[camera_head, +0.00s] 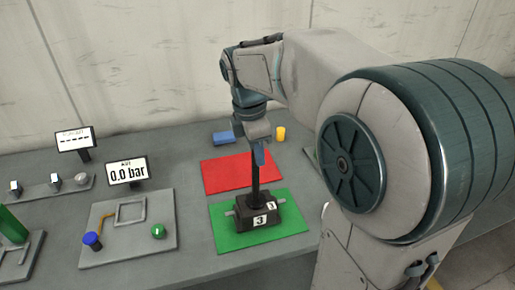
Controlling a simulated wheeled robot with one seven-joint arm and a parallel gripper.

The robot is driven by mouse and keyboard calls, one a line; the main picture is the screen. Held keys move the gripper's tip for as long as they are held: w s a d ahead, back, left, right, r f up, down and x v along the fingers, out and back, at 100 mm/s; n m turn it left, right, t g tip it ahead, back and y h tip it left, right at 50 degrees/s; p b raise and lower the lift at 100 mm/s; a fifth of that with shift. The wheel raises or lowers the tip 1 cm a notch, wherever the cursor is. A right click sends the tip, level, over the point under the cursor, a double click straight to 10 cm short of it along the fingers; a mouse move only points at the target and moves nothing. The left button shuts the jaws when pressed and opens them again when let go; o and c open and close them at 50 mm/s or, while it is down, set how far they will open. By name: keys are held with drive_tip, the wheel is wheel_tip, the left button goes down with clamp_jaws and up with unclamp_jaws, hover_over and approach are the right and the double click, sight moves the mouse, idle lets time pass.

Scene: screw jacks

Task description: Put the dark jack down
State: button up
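The dark jack (257,213) is upright over the green mat (292,223), with a dark block base, number 3 labels, a grey stub on its left and a slim dark post. Its base looks to be at the mat, but I cannot tell whether it touches or hangs just above. My gripper (258,150) points down at the top of the post, and one blue finger shows right against it. The other finger is hidden, so whether the fingers are closed on the post does not show.
A red mat (225,176) lies behind the green one. A blue block (223,138) and a yellow cylinder (280,133) stand at the back. On the left are a pipe board (108,245) with blue and green knobs and a 0.0 bar display (127,171).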

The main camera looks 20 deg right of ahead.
drive_tip(key=shift+o, duration=0.9)
drive_tip(key=shift+r, duration=0.1)
wheel_tip(320, 180, up, 12)
drive_tip(key=a, duration=0.2)
drive_tip(key=s+d+f+m+t+y, duration=0.1)
drive_tip(key=s+f+m+t, duration=0.2)
drive_tip(key=s+f+m, duration=1.2)
wheel_tip(320, 180, down, 2)
drive_tip(key=m, duration=0.3)
drive_tip(key=shift+d+f+p, duration=0.2)
drive_tip(key=shift+d+p, duration=0.1)
drive_tip(key=shift+d, duration=0.1)
